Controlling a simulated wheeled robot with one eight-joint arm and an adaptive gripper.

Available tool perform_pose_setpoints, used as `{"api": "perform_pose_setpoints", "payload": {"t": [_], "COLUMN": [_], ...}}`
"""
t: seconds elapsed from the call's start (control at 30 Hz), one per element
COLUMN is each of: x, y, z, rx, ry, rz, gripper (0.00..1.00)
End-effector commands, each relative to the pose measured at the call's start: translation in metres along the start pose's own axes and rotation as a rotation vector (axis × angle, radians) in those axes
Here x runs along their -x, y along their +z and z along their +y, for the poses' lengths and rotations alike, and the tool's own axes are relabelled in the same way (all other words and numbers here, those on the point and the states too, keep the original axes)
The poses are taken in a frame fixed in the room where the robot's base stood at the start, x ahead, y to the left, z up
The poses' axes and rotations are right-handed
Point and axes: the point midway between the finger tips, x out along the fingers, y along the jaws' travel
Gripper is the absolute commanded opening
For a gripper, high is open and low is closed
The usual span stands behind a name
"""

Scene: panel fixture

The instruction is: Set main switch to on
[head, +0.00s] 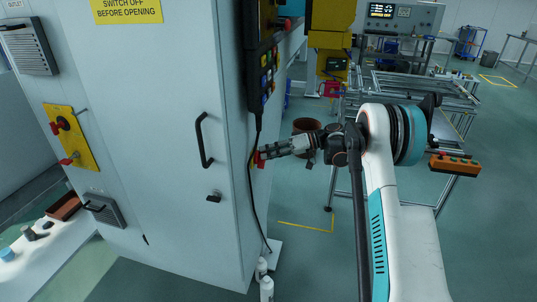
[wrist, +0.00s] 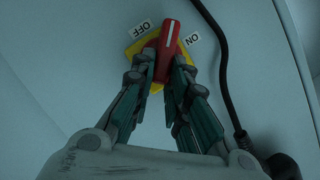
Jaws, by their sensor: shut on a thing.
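The main switch is a red handle (wrist: 168,45) with a white line, on a yellow plate (wrist: 133,47). An OFF label (wrist: 143,28) is at its upper left and an ON label (wrist: 191,39) at its right. The handle's far end lies between the labels, tilted slightly right of upright in the wrist view. My gripper (wrist: 165,75) is shut on the handle, a finger on each side of its lower part. In the head view my gripper (head: 266,154) reaches left to the cabinet's side, where only a bit of the red handle (head: 258,161) shows.
The grey cabinet (head: 170,140) has a black door handle (head: 203,140) and a yellow plate with red knobs (head: 70,137) on its front. A black cable (wrist: 222,70) hangs just right of the switch. White bottles (head: 266,287) stand on the floor below. Metal frames stand behind my arm.

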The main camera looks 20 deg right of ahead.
Motion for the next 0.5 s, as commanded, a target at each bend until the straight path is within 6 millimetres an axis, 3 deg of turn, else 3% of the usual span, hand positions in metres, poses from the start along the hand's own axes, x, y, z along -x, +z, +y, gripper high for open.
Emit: {"api": "perform_pose_setpoints", "payload": {"t": [0.5], "x": [-0.003], "y": [0.003], "z": [0.013], "rx": [-0.441], "ry": [-0.184], "rz": [0.0], "gripper": [0.0]}}
